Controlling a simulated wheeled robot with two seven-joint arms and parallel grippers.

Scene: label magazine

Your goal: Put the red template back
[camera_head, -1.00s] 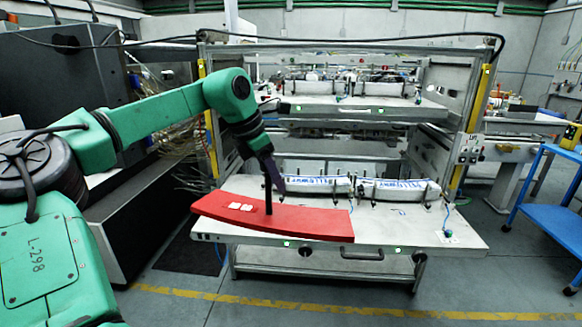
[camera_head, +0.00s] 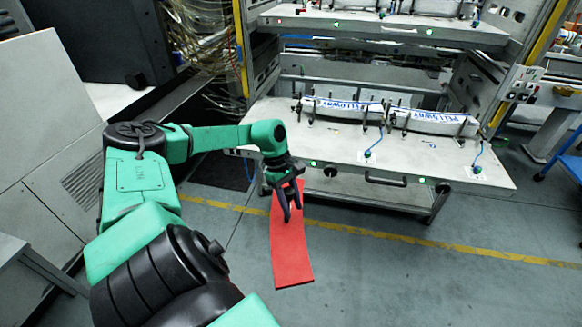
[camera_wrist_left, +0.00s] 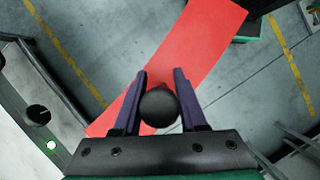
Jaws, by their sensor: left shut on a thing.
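The red template (camera_head: 291,252) is a long, flat, slightly curved plate. It hangs in the air in front of the lower shelf's left part, with its long side pointing toward me. My left gripper (camera_head: 288,212) is above its far end. In the left wrist view, the gripper (camera_wrist_left: 160,76) is shut on the template's round black knob (camera_wrist_left: 158,106), one finger on each side. The red template (camera_wrist_left: 208,42) stretches beyond the fingers to the top right there. My right gripper is not in view.
The lower shelf (camera_head: 345,150) of the metal rack carries white blocks with blue lettering (camera_head: 342,107), clamps and blue-wired fittings. An upper shelf (camera_head: 385,29) hangs above it. A grey cabinet (camera_head: 65,150) stands left. The floor (camera_head: 400,285) at front right is clear.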

